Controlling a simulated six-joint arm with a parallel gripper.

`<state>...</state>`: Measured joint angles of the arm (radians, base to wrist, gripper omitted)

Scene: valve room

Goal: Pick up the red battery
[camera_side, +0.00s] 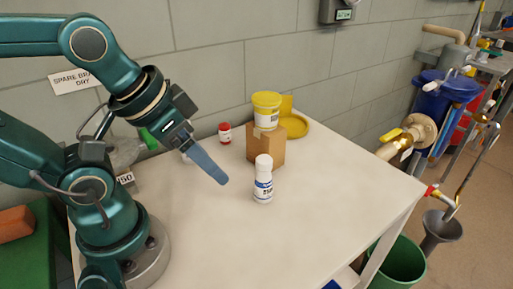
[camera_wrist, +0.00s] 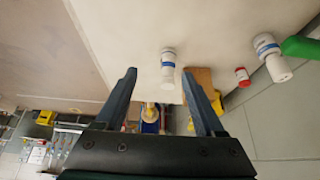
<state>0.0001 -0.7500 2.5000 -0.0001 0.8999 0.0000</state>
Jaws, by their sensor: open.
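I see nothing that is clearly a battery. The only small red-and-white item is a short cylinder with a red top (camera_side: 225,133), standing near the wall on the pale table (camera_side: 330,215). It also shows right of the fingers in the wrist view (camera_wrist: 243,76). My gripper (camera_side: 222,181) is above the table, in front of the red-topped cylinder and left of a white bottle. In the wrist view, the two fingers of my gripper (camera_wrist: 158,72) are spread apart with nothing held between them. In the side view one finger hides the other.
The white bottle (camera_side: 263,180) stands near mid-table. Behind it a cardboard box (camera_side: 265,150) bears a yellow-lidded tub (camera_side: 266,112), beside a yellow round dish (camera_side: 292,127). The table's front is clear.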

